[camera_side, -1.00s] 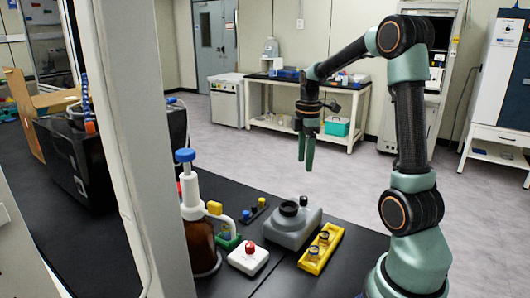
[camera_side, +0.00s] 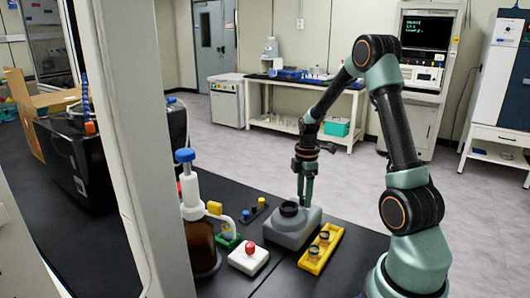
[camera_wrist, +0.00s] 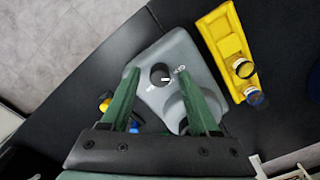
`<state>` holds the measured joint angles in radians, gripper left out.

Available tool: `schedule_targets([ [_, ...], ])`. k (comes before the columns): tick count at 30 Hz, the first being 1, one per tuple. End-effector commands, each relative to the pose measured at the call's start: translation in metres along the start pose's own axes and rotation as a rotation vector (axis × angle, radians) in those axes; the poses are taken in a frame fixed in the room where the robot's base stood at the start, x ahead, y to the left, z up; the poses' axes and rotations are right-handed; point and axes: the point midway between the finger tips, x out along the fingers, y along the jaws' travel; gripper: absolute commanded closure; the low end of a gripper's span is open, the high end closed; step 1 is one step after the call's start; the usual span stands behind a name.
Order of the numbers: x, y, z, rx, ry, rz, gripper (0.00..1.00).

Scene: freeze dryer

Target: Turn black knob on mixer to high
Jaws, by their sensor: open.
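The grey mixer (camera_side: 285,234) stands on the black bench, with a dark round cup (camera_side: 289,208) on top. In the wrist view the mixer (camera_wrist: 193,62) lies below my gripper. Its round black knob (camera_wrist: 159,72) has a white mark and white lettering beside it. My gripper (camera_wrist: 158,74) is open and empty, pointing down, with its green fingers to the left and right of the knob in that view. In the side view my gripper (camera_side: 305,202) is just above the back of the mixer and hides the knob. I cannot tell whether the fingers touch it.
A yellow rack (camera_side: 321,250) with dark-capped vials stands right of the mixer. A white box with a red knob (camera_side: 248,260) is in front on the left. A brown bottle with a blue top (camera_side: 200,235) and a small black rack (camera_side: 254,212) are further left.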

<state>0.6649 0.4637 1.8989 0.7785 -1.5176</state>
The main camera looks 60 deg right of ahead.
Motion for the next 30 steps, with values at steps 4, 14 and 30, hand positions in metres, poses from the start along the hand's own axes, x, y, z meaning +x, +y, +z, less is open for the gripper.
schedule_targets([
  [4,0.0019,-0.0003,0.0000,0.000,0.000,-0.001,0.38],
  [14,0.0014,-0.0002,0.0000,0.000,0.000,-0.001,1.00],
  [30,0.0009,-0.0002,0.0000,0.139,0.000,-0.001,1.00],
])
